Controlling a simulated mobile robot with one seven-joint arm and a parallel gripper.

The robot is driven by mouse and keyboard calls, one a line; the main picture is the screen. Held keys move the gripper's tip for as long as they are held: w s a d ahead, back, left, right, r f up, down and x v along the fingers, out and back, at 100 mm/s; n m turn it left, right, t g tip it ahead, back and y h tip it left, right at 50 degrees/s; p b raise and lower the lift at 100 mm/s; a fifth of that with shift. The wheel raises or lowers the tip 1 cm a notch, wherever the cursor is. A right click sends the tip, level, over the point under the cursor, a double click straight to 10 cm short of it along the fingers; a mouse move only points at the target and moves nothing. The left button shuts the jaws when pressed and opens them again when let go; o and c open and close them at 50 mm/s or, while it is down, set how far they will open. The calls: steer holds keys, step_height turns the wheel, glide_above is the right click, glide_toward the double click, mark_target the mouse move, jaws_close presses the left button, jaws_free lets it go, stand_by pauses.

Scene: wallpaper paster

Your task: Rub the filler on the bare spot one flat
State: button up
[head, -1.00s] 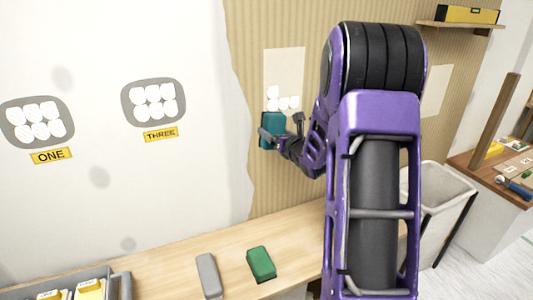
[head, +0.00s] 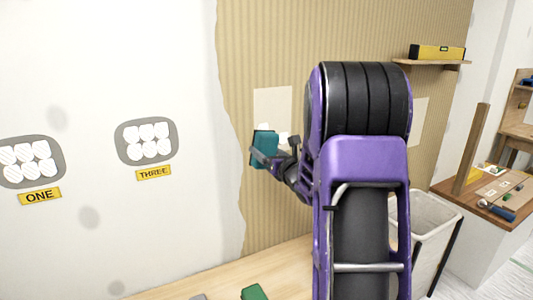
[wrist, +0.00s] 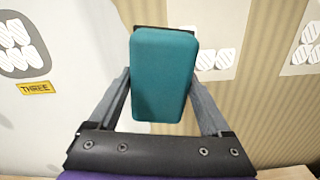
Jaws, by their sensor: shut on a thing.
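My gripper (head: 272,157) is shut on a teal block (wrist: 163,75), which also shows in the head view (head: 263,147). It holds the block up in front of the ribbed tan wall. Bare spot one (head: 62,160) is a grey patch with several white hatched filler dabs (head: 26,165), at the left of the head view. A yellow sign reading ONE (head: 39,196) is below it. The block is well to the right of this spot. Whether the block touches the wall cannot be told.
A similar spot with sign THREE (head: 153,174) lies between spot one and my gripper. A cream patch (head: 272,105) with white dabs is partly behind the block. A green block (head: 254,292) lies on the bench (head: 215,270). A bin (head: 432,220) stands at right.

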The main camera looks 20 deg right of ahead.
mark_target(250, 138)
steer(key=shift+w+a, duration=0.15)
steer(key=shift+w, duration=3)
steer(key=shift+w, duration=1.2)
steer(key=shift+w+a+r, duration=0.1)
steer(key=shift+r, duration=0.05)
stand_by(0.8)
stand_by(0.8)
steer(key=shift+d+f, duration=0.2)
steer(key=shift+d, duration=2.45)
steer(key=shift+d, duration=0.1)
steer(key=shift+w+d, duration=0.1)
steer(key=shift+d, duration=2)
